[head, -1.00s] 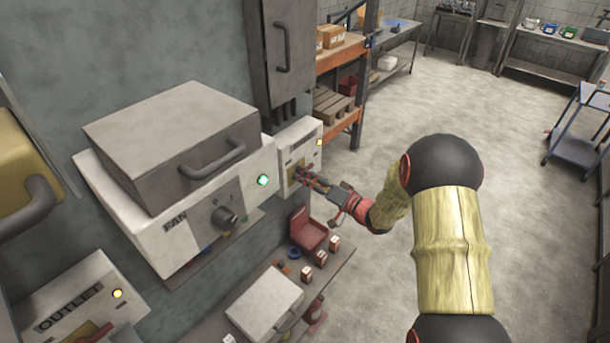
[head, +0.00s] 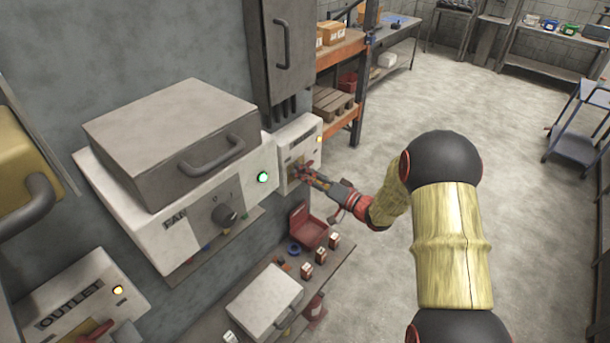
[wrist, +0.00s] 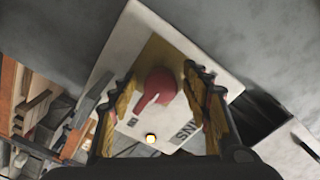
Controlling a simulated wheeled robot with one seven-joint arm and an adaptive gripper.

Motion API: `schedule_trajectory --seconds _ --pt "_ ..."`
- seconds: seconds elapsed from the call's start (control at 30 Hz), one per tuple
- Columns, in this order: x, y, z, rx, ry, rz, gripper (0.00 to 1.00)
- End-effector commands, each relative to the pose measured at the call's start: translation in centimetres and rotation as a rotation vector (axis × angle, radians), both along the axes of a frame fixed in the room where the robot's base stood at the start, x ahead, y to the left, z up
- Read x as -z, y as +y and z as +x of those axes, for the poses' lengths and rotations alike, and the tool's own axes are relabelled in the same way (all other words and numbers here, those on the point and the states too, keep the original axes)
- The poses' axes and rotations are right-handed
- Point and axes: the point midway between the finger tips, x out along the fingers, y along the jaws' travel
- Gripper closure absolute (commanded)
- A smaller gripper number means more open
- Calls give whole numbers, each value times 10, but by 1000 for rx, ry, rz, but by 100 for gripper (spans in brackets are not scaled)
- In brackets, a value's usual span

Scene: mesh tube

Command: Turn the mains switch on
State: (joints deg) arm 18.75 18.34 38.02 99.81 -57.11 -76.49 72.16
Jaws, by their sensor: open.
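The mains switch (wrist: 160,84) is a red rotary knob on a yellow plate, on the front of a white box (wrist: 195,45). In the wrist view its pointer is turned down and left, towards a "0" mark. The box's label is partly hidden and reads as ending in "INS". A yellow lamp (wrist: 151,138) on the box is lit. My gripper (wrist: 161,78) is open, with one finger on each side of the knob; contact is not clear. In the head view the white box (head: 301,135) is on the wall and my gripper (head: 303,170) is at its front, covering the knob.
A FAN box (head: 140,225) with a black knob and a lit green lamp is close on the left. An OUTLET box (head: 75,300) is lower left. Below is a bench (head: 325,268) with a red bin (head: 310,228) and small boxes.

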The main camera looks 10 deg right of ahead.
Motion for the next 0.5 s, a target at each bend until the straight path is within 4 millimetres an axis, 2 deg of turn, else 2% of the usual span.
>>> schedule_trajectory --seconds 0.27,0.5 --pt "0 -6 -7 1 0 0 52" --pt "0 -33 -42 4 0 0 52"
